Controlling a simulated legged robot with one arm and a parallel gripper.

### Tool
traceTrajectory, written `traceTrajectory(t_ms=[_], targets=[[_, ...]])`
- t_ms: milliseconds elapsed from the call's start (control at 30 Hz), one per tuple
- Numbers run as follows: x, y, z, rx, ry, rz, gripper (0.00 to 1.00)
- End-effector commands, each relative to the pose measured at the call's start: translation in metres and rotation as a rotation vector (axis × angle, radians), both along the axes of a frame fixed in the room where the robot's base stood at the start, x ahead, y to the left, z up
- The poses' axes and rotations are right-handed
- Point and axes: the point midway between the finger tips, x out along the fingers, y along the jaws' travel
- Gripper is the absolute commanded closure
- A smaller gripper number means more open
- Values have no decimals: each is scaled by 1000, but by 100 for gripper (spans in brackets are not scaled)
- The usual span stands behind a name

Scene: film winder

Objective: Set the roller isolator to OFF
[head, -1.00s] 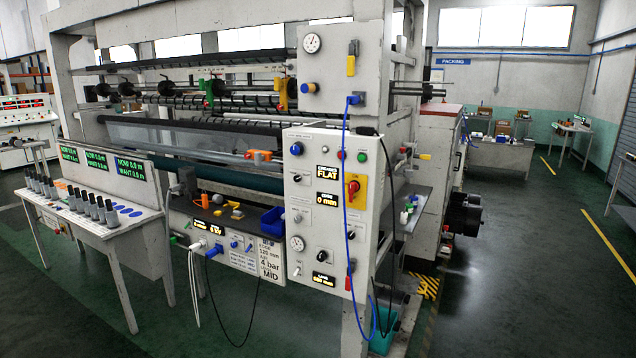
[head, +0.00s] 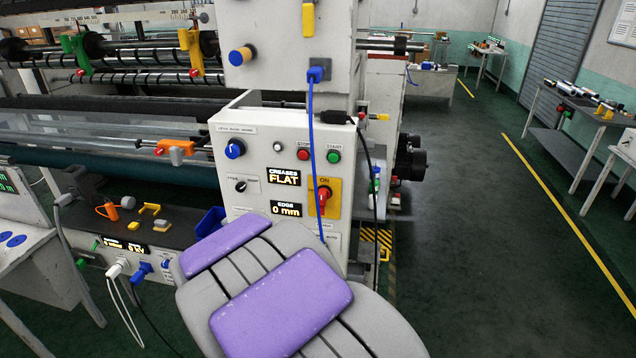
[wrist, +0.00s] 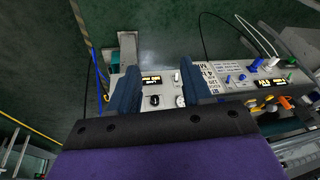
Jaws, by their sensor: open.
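The isolator is a red rotary handle (head: 323,196) on a yellow plate marked ON, at the right of the white control panel (head: 262,150) in the head view. The handle stands roughly upright, toward the ON mark. My purple and grey arm covers the lower part of the panel in that view and hides my gripper. In the wrist view my gripper (wrist: 160,80) is open and empty, its two dark blue fingers apart. Between them are the panel's lower display (wrist: 151,80), a black knob (wrist: 154,100) and a gauge. The isolator is not visible there.
A blue cable (head: 310,130) hangs down the panel close left of the isolator. A black cable (head: 366,150) hangs at its right. Stop (head: 303,154) and start (head: 334,157) buttons sit above. Open floor (head: 470,220) lies right of the machine.

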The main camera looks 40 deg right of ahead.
Motion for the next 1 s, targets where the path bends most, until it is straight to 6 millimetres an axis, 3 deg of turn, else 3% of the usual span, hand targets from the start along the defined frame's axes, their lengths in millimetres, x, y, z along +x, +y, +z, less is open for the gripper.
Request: traceTrajectory(t_ms=[200,400,533,700,833,1000], targets=[[51,-52,-1,-144,-149,-227,51],[74,-116,6,-330,-311,-383,51],[78,-156,19,-468,-423,-443,51],[77,-195,52,-665,-588,-454,51],[75,-211,83,-798,-715,-417,51],[72,-217,112,-909,-833,-351,51]])
